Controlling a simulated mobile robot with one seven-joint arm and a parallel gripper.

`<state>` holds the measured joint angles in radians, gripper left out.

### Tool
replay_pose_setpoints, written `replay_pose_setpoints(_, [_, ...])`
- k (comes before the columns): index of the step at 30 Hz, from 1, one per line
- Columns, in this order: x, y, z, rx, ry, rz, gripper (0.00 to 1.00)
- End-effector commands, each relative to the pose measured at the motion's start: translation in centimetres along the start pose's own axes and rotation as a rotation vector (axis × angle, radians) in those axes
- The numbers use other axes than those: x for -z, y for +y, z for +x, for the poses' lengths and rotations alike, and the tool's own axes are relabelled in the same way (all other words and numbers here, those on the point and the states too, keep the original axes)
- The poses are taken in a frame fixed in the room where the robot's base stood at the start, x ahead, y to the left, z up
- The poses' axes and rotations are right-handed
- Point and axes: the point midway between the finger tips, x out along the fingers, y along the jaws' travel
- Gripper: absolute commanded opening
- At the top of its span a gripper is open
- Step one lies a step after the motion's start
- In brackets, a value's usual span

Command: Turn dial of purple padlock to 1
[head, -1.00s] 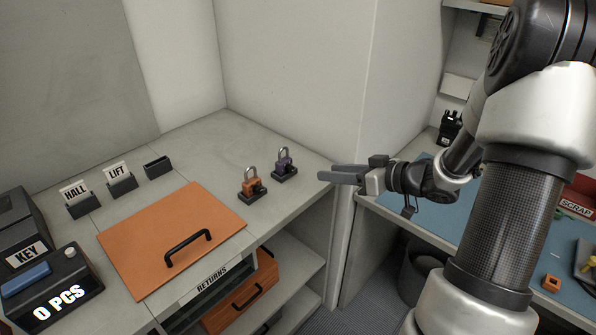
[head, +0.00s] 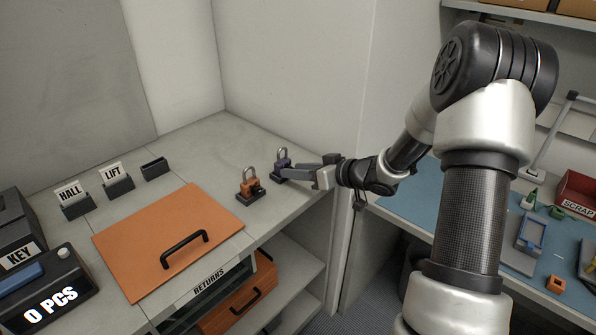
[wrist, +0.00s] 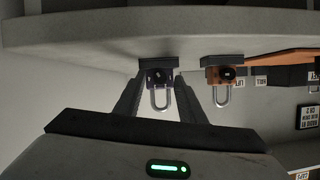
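The purple padlock (head: 282,165) stands upright on a small dark base on the grey counter, its shackle up. In the wrist view, which is upside down, the purple padlock (wrist: 158,76) lies between my two finger ends. My gripper (head: 293,174) reaches in from the right, level with the padlock's body. My gripper (wrist: 160,88) is open, with one finger on each side of the padlock. I cannot tell whether they touch the dial. The dial's numbers are too small to read. The orange padlock (head: 250,187) stands close by on its own base.
The orange hatch with a black handle (head: 185,246) lies on the counter (head: 218,150). A wall rises behind the padlocks. The blue-topped bench (head: 420,208) is at right.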

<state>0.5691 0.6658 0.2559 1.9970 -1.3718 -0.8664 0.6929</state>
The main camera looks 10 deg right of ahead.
Motion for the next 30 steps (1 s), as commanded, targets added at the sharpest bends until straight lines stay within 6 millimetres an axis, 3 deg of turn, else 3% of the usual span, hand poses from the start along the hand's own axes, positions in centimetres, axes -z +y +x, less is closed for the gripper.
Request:
replay_pose_setpoints(1, [0.0, -0.01, -0.01, 0.0, 0.0, 0.0, 0.33])
replay_pose_setpoints(7, [0.0, -0.01, -0.03, 0.0, 0.0, 0.0, 0.0])
replay_pose_setpoints(30, [0.01, -0.01, -0.04, 0.0, 0.0, -0.001, 0.0])
